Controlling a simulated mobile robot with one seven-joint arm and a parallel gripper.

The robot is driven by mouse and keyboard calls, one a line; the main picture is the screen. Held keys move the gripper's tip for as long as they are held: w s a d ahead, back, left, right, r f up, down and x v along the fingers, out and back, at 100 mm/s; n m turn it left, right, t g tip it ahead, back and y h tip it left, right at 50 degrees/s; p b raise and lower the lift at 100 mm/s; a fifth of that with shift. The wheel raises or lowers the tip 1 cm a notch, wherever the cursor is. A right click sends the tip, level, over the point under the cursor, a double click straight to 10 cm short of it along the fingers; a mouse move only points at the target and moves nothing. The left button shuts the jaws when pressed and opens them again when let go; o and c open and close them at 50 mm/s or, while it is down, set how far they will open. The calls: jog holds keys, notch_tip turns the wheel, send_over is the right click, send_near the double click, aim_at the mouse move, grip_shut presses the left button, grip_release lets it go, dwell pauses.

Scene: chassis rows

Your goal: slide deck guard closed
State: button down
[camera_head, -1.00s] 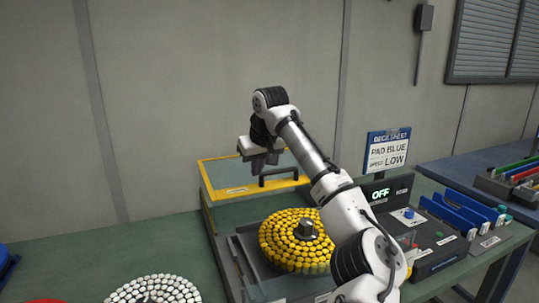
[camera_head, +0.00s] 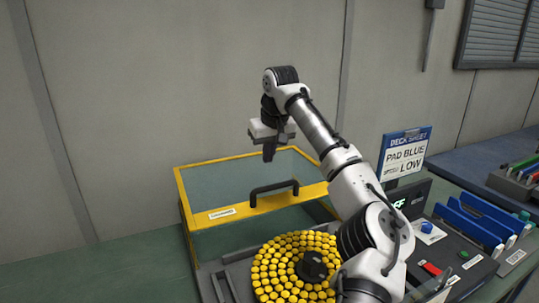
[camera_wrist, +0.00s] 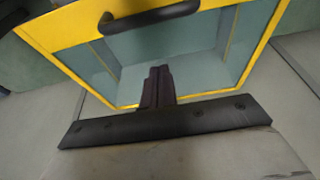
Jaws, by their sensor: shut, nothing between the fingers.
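The deck guard (camera_head: 234,212) is a yellow-framed clear cover at the back of the machine deck. A black bar handle (camera_head: 274,190) stands on its front frame strip. The disc of yellow pads (camera_head: 290,272) lies in front of the guard, uncovered. My gripper (camera_head: 268,158) is shut and empty, pointing down above and behind the handle, over the clear panel. In the wrist view the shut fingers (camera_wrist: 158,72) show in front of the clear panel, apart from the handle (camera_wrist: 150,15), which is at the top edge.
A control box with a red switch (camera_head: 430,268) and blue racks (camera_head: 478,218) stand to the right. My arm crosses in front of the display. The wall is close behind the guard.

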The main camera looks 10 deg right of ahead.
jog(key=p, duration=0.2)
send_over(267, 194)
jog(key=x, duration=0.3)
jog(key=s+x, duration=0.1)
jog(key=x, duration=0.2)
jog(key=shift+s+d+f, duration=0.1)
jog(key=shift+s+f, duration=0.05)
jog(key=shift+f, duration=0.5)
jog(key=shift+s+d+p, duration=0.2)
jog(key=shift+s+p, duration=0.05)
jog(key=shift+p, duration=0.1)
jog(key=shift+s+d+r+p, duration=0.15)
jog(key=shift+s+d+p, duration=0.1)
jog(key=shift+s, duration=0.35)
jog(key=shift+s+d+r+p, duration=0.1)
jog(key=shift+s+d+p, duration=0.1)
jog(key=shift+s, duration=0.45)
jog(key=shift+s+f, duration=0.1)
jog(key=shift+s, duration=0.15)
jog(key=shift+s, duration=0.1)
